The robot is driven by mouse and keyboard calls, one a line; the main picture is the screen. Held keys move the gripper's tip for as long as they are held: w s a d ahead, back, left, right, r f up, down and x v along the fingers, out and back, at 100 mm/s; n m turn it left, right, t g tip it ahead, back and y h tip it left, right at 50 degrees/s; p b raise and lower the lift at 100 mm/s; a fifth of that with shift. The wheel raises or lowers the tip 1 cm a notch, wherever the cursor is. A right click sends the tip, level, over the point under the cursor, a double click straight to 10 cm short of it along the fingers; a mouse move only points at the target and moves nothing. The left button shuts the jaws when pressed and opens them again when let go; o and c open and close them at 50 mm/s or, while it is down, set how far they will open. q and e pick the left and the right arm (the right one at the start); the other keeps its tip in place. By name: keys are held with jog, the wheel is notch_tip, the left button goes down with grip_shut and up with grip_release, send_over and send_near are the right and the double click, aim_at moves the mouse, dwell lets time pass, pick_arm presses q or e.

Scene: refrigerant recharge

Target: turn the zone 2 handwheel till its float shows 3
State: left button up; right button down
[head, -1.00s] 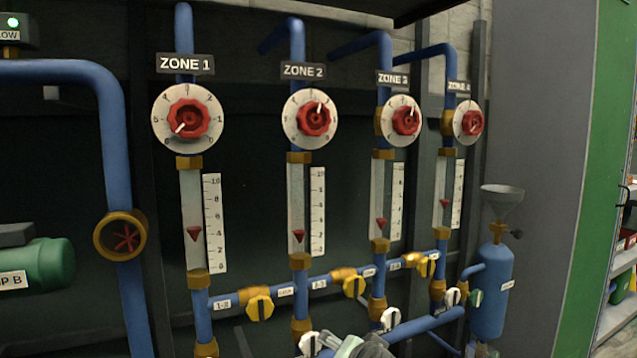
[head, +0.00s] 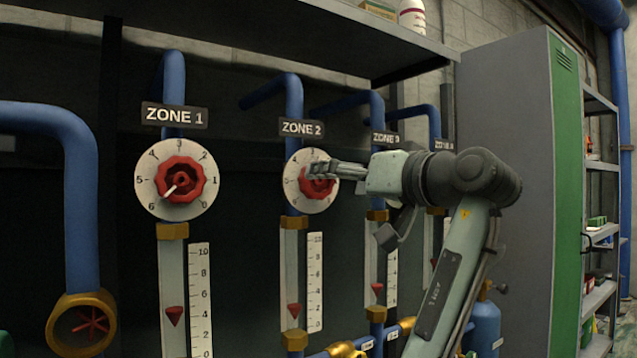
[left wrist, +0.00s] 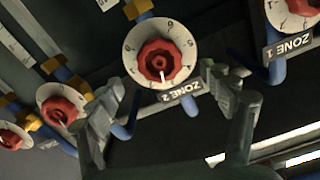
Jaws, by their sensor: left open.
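The red zone 2 handwheel (head: 322,190) sits on a white numbered dial (head: 293,181) under the ZONE 2 sign (head: 301,127). My left gripper (head: 314,170) is in front of it and covers part of the wheel. In the left wrist view the wheel (left wrist: 158,60) appears upside down between the spread fingers of my left gripper (left wrist: 170,100). The fingers are open; whether they touch the wheel is unclear. The red zone 2 float (head: 293,310) stands near 2 on its scale (head: 314,280). My right gripper is not in view.
The zone 1 handwheel (head: 180,180) is to the left, and its float (head: 175,315) is near 4. The zone 3 sign (head: 385,139) is just right, its wheel hidden behind my arm. A shelf (head: 300,40) overhangs above. A grey cabinet (head: 505,180) stands at right.

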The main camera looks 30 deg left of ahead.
aim_at(320, 182)
pick_arm(q)
jog(key=x, duration=0.5)
jog(key=shift+w+a+p, duration=0.1)
jog(key=shift+a+p, duration=0.1)
jog(key=shift+p, duration=0.1)
jog(key=shift+w+a, duration=0.2)
jog(key=shift+a, duration=0.35)
jog(key=c, duration=1.1)
jog(key=shift+f, duration=0.1)
jog(key=shift+c, duration=0.3)
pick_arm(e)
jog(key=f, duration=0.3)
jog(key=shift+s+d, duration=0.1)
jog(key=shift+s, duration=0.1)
